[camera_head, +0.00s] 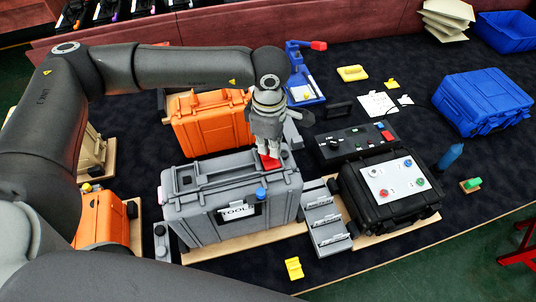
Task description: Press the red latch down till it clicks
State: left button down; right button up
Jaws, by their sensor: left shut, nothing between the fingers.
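A grey tool case (232,208) with a "TOOLS" label stands upright on a light board. A red latch (269,162) shows at the right part of its top, partly hidden by my left gripper. My left gripper (271,149) points down with its fingers shut and empty, right over the red latch. Whether the fingertips touch the latch cannot be told from this view. My right gripper is not in view.
An orange case (212,122) stands behind the grey case. A black case with a button panel (391,178), a grey stepped holder (325,218) and a blue clamp with a red tip (303,75) are nearby. A blue case (483,101) lies farther right.

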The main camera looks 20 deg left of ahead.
pick_arm(q)
jog(key=shift+s+f, duration=0.45)
jog(key=shift+f, duration=0.15)
jog(key=shift+s+f+b, duration=0.1)
jog(key=shift+f+b, duration=0.1)
jog(key=shift+b, duration=0.2)
jog(key=shift+r, duration=0.15)
jog(key=shift+w+d+r+p, duration=0.1)
jog(key=shift+w+r+p, duration=0.15)
jog(key=shift+r, duration=0.25)
notch_tip(320, 180, up, 5)
jog(key=shift+w+r+p, duration=0.1)
jog(key=shift+w+p, duration=0.05)
jog(key=shift+p, duration=0.5)
jog(key=shift+w, duration=0.1)
